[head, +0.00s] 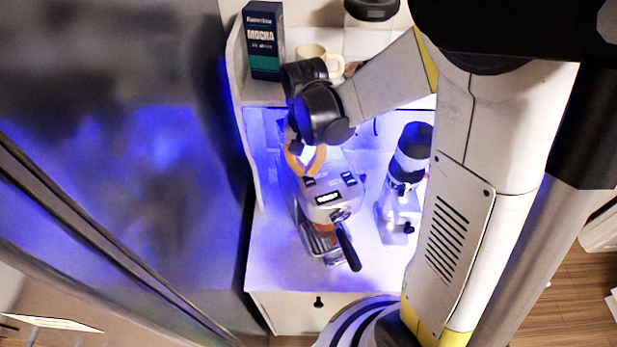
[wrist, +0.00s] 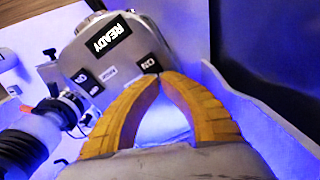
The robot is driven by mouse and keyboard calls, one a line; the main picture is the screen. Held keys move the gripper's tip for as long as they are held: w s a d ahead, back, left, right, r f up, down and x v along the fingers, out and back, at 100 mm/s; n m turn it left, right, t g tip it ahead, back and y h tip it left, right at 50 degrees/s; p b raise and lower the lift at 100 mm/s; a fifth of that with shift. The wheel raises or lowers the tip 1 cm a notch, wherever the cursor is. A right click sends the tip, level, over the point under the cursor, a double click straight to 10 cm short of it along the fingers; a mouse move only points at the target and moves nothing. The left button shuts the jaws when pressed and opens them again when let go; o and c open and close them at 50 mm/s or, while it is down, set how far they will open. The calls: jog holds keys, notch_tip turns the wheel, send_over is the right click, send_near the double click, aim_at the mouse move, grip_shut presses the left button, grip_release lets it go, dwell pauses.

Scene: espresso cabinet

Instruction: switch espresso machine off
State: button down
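The silver espresso machine (head: 322,212) stands on the white cabinet shelf, with its portafilter handle (head: 350,250) pointing to the front. My gripper (head: 317,172) is over the machine's rear top. In the wrist view my gripper's yellow-orange fingers (wrist: 160,76) meet at their tips with nothing between them, right beside the ON label. I cannot tell whether they touch the machine.
A grinder (head: 400,195) stands close to the right of the machine. The cabinet's side wall (head: 248,150) is close on the left. A mocha box (head: 264,40) and a cream mug (head: 312,52) stand on the upper shelf. The shelf front is clear.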

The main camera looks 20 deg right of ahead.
jog(key=shift+f, duration=0.15)
jog(key=shift+r+p, duration=2.3)
jog(key=shift+r, duration=1.3)
jog(key=shift+f, duration=0.1)
